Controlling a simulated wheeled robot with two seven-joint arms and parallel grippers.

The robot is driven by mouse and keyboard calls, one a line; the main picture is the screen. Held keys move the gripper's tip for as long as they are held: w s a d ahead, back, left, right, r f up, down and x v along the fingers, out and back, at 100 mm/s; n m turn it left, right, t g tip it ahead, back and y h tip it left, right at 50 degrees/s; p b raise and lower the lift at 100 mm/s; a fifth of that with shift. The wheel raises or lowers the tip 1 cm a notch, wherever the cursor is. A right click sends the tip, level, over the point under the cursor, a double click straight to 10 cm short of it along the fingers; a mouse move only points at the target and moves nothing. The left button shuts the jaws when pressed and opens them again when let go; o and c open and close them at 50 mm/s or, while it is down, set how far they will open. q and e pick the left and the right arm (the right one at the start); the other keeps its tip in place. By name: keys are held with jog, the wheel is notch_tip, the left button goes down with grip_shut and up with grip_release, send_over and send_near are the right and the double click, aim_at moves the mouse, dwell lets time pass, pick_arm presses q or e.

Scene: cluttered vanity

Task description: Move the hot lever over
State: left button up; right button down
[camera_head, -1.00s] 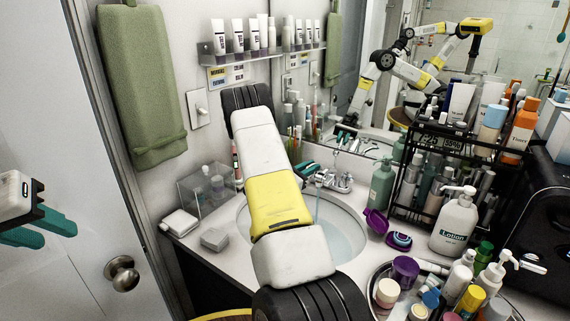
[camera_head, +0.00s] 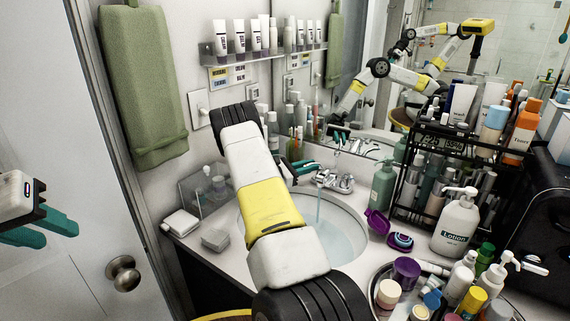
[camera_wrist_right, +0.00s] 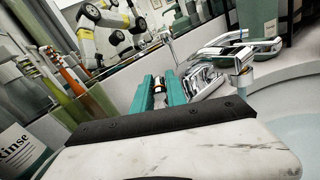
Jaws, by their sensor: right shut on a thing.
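The chrome faucet (camera_head: 336,182) stands at the back of the sink, and a stream of water (camera_head: 318,207) falls from it. It also shows in the right wrist view (camera_wrist_right: 236,62). My right gripper (camera_head: 304,168) is at the left side of the faucet, partly hidden behind my forearm in the head view. In the wrist view its teal fingers (camera_wrist_right: 162,92) are closed around a small chrome and dark part, the hot lever (camera_wrist_right: 159,98), mostly hidden between them. My left gripper (camera_head: 42,232) is at the far left, its teal fingers apart and empty, away from the sink.
A green soap bottle (camera_head: 383,185), a black rack (camera_head: 425,180) and a lotion bottle (camera_head: 455,222) stand right of the sink. A clear box (camera_head: 203,190) and soap dish (camera_head: 215,239) are left. Toothbrushes (camera_wrist_right: 72,72) stand near the right gripper.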

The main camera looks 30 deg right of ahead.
jog(key=c, duration=1.3)
grip_release()
jog(key=shift+c, duration=0.2)
jog(key=shift+r, duration=0.1)
jog(key=shift+w+r, duration=0.1)
jog(key=shift+r, duration=0.15)
notch_tip(320, 180, up, 3)
jog(key=shift+f, duration=0.1)
jog(key=s+a+r, duration=0.1)
jog(key=s+a, duration=0.9)
jog(key=s, duration=0.2)
jog(key=shift+s+r, duration=0.25)
jog(key=shift+r, duration=0.05)
jog(key=shift+a, duration=0.1)
